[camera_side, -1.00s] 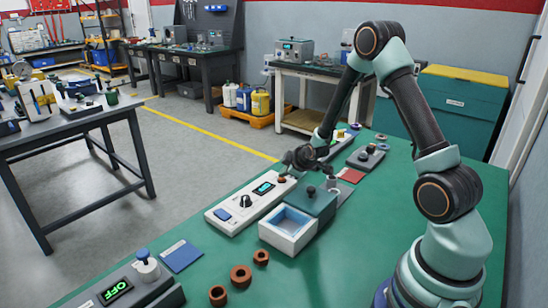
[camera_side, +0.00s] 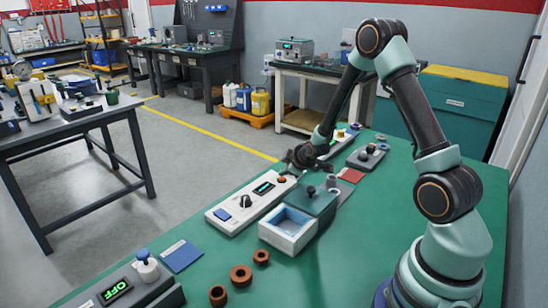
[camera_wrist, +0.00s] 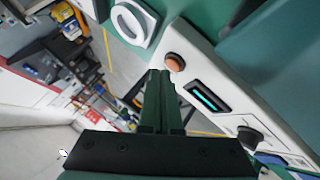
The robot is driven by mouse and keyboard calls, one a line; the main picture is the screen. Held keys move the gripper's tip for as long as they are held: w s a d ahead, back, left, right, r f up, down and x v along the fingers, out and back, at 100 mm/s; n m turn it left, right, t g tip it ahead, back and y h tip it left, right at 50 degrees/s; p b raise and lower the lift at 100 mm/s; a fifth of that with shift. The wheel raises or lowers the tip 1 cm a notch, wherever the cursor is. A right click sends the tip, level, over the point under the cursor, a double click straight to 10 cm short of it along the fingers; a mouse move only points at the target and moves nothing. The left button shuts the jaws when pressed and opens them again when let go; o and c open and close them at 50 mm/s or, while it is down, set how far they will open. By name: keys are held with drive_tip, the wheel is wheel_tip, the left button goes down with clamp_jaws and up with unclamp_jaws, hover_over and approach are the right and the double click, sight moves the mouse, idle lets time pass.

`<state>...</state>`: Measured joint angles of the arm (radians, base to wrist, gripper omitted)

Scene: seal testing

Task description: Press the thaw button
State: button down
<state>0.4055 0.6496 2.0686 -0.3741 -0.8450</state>
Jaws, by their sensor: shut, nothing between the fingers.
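A long white control panel (camera_side: 248,203) lies on the green bench, with a small lit display (camera_side: 264,188), a black knob (camera_side: 245,201) and an orange-brown button (camera_side: 281,180) at its far end. The same button (camera_wrist: 174,62) shows in the wrist view, beside the lit display (camera_wrist: 208,96) and the black knob (camera_wrist: 250,137). I cannot read a label by the button. My gripper (camera_wrist: 160,75) is shut and empty, its tips just left of the button in that view. In the side view my gripper (camera_side: 294,164) hangs just above the panel's far end, apart from the button.
A red pad (camera_side: 351,175) and a grey device (camera_side: 368,158) lie beyond. Brown rings (camera_side: 241,275) and an OFF-display unit (camera_side: 118,288) are in front.

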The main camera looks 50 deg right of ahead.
drive_tip(key=shift+r, duration=0.25)
drive_tip(key=shift+r, duration=2.55)
drive_tip(key=s+a+r+m+y, duration=0.2)
drive_tip(key=s+a+r, duration=0.3)
drive_tip(key=a+r, duration=0.55)
drive_tip(key=s+a+r+m+g, duration=0.1)
drive_tip(key=s+a+r, duration=0.1)
drive_tip(key=s+a, duration=0.3)
drive_tip(key=s+a+r+m+g+y, duration=0.1)
drive_tip(key=s+a, duration=0.3)
drive_tip(key=s, duration=0.4)
drive_tip(key=shift+s+a+r+m+g+y, duration=0.3)
drive_tip(key=shift+s+a+r+m+g, duration=0.15)
drive_tip(key=shift+r, duration=0.45)
